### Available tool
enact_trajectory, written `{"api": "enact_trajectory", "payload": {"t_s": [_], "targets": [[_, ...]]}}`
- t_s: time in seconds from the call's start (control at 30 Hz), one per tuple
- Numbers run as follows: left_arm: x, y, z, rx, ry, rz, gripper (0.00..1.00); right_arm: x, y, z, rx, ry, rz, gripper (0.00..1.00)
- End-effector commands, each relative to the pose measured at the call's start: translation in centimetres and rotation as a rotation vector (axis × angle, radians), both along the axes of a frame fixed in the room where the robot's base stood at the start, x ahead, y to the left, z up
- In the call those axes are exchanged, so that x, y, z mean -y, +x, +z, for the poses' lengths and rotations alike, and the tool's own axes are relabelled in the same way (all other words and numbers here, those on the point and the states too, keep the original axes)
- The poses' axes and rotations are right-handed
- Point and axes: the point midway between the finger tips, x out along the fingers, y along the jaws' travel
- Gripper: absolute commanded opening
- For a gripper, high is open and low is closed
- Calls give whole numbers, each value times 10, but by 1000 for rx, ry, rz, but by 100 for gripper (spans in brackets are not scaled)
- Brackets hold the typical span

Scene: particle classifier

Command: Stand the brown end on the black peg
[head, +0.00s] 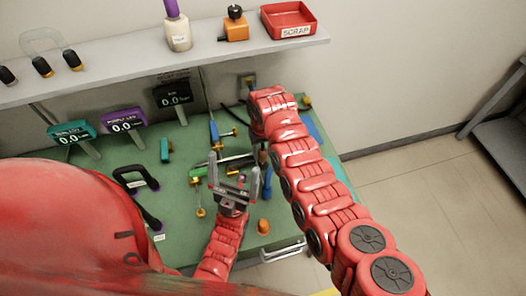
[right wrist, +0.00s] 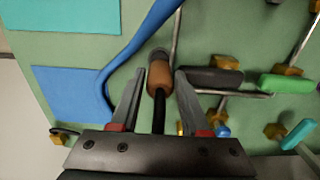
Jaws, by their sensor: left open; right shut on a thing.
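A brown cylindrical end (right wrist: 158,82) with a dark grey cap lies between the fingertips of my right gripper (right wrist: 160,74) in the right wrist view. The right gripper is shut on this brown piece. A thin black rod (right wrist: 158,115) runs from it back toward the palm; I cannot tell whether this rod is the black peg or part of the held piece. In the head view the brown end (head: 262,156) is small, and my right arm hides most of the gripper. My left gripper (head: 234,174) is open and empty over the green bench, just left of the brown end.
The green bench (head: 185,185) holds several brass-ended probes and cables. A blue cable (right wrist: 118,62) curves close to the right gripper. A black-handled probe (right wrist: 212,77) lies to its right. Small displays (head: 122,122) stand at the back under a shelf with a red scrap tray (head: 290,31).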

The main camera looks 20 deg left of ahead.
Motion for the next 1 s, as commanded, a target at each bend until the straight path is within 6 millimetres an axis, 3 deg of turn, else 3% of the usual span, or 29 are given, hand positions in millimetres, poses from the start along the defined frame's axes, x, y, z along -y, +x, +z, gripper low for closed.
{"api": "enact_trajectory", "payload": {"t_s": [1.0], "targets": [[0, 0, -6, 0, 0, 0, 100, 2, -4, -5, -14, -10, 2, 0]]}}
